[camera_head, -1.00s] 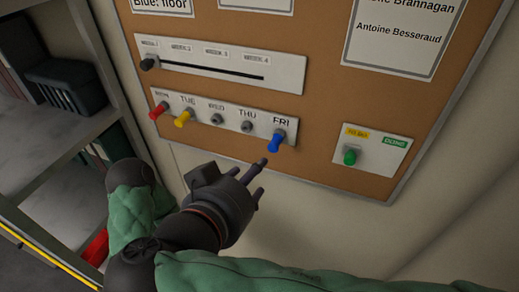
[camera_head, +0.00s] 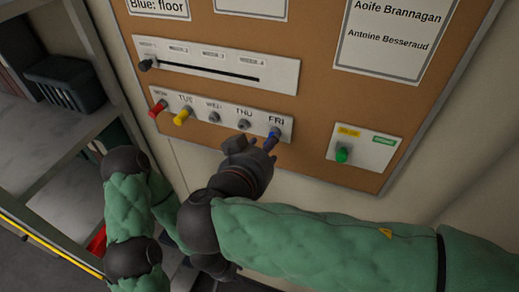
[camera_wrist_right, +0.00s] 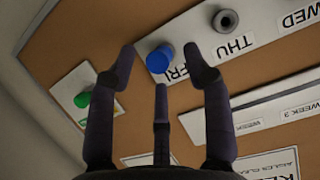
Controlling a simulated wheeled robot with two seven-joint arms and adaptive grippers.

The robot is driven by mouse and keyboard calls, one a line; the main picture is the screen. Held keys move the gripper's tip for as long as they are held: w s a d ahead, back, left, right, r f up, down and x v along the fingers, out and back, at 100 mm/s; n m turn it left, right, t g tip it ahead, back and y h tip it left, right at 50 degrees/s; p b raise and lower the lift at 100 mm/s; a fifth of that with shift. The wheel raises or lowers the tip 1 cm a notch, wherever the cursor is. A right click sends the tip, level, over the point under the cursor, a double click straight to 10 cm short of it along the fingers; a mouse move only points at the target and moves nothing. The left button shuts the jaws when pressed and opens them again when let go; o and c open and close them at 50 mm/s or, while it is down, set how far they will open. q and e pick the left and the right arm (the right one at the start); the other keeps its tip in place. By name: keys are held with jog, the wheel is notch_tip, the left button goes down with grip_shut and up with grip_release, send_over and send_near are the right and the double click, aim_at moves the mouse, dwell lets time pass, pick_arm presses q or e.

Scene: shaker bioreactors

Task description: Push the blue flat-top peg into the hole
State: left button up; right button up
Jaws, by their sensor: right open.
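The blue flat-top peg (camera_head: 275,132) sticks out from the FRI spot of the white weekday strip (camera_head: 260,123). It hides its hole. In the right wrist view the peg (camera_wrist_right: 160,58) shows between the two outer fingertips, beyond the third finger. My right gripper (camera_head: 270,149) is just below and in front of the peg, its fingers spread. Its fingertips overlap the peg's lower end in the head view; I cannot tell whether they touch. In the right wrist view the gripper (camera_wrist_right: 158,50) is open and empty.
On the same strip are a red peg (camera_head: 158,108), a yellow peg (camera_head: 183,116) and grey fittings at WED and THU. A slider panel (camera_head: 220,66) is above. A green button (camera_head: 342,155) is to the right. A shelf (camera_head: 60,140) stands at left.

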jog(key=shift+w+d+f, duration=0.15)
jog(key=shift+w+f, duration=0.05)
jog(key=shift+w, duration=0.1)
grip_shut()
jog(key=shift+s, duration=0.1)
jog(key=shift+s+a+b, duration=0.25)
jog(key=shift+s+b, duration=0.2)
jog(key=shift+b, duration=0.2)
jog(key=shift+s+a+b, duration=0.2)
jog(key=shift+s+b, duration=0.5)
jog(key=shift+b, duration=0.1)
jog(key=shift+s, duration=0.1)
dwell(0.3)
